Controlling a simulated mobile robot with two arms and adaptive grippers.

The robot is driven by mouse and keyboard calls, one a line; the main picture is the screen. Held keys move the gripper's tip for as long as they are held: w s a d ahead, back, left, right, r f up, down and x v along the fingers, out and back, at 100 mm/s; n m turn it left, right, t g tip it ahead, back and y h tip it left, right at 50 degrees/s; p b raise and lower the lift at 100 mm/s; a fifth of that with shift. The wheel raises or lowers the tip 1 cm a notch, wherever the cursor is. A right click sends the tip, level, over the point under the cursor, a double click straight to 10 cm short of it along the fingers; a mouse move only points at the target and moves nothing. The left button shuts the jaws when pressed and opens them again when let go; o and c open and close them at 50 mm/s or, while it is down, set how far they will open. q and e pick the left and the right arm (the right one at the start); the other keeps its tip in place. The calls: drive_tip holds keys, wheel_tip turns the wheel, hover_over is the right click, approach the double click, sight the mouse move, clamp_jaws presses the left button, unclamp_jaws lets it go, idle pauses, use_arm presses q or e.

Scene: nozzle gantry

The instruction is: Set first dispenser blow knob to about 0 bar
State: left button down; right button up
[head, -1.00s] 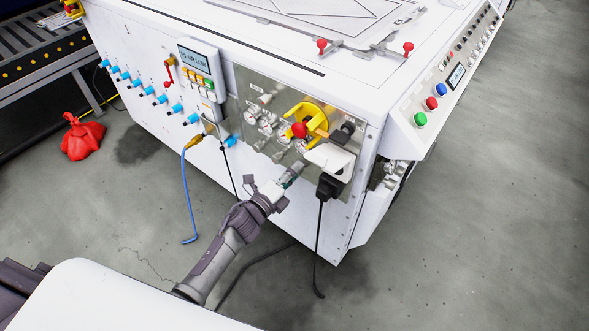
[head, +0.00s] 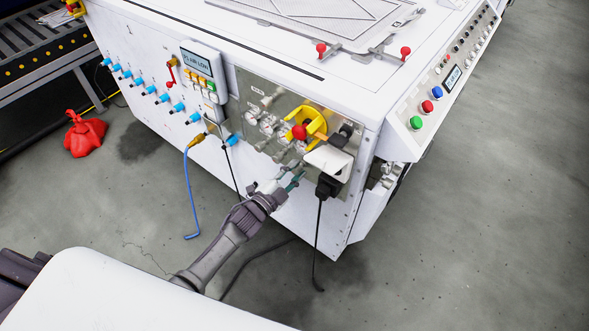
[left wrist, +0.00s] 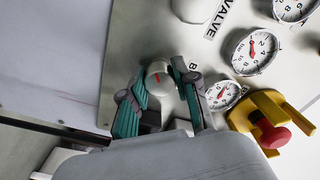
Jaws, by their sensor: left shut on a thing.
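A round pale knob (left wrist: 158,77) with a red mark on its face sits on the metal panel (left wrist: 127,60) between my left gripper's teal fingers (left wrist: 165,100) in the left wrist view. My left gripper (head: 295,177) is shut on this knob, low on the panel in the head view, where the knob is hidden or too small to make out. A small round gauge (left wrist: 223,95) is just right of the fingers; its exact reading is too small to tell. I cannot read a label naming the knob. My right gripper is not in view.
A yellow handle with a red knob (left wrist: 272,134) is close to the right of my fingers. More gauges (left wrist: 257,52) lie above it. A black plug (head: 328,186) with a hanging cable is right of my gripper. A blue hose (head: 188,190) hangs at left.

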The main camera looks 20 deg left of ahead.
use_arm(q)
drive_tip(key=shift+f+n, duration=0.1)
drive_tip(key=shift+n, duration=0.7)
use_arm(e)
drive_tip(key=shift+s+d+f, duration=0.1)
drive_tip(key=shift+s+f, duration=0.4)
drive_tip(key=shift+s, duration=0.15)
use_arm(q)
drive_tip(key=c, duration=0.9)
unclamp_jaws()
drive_tip(key=shift+o, duration=0.2)
drive_tip(key=v, duration=1.2)
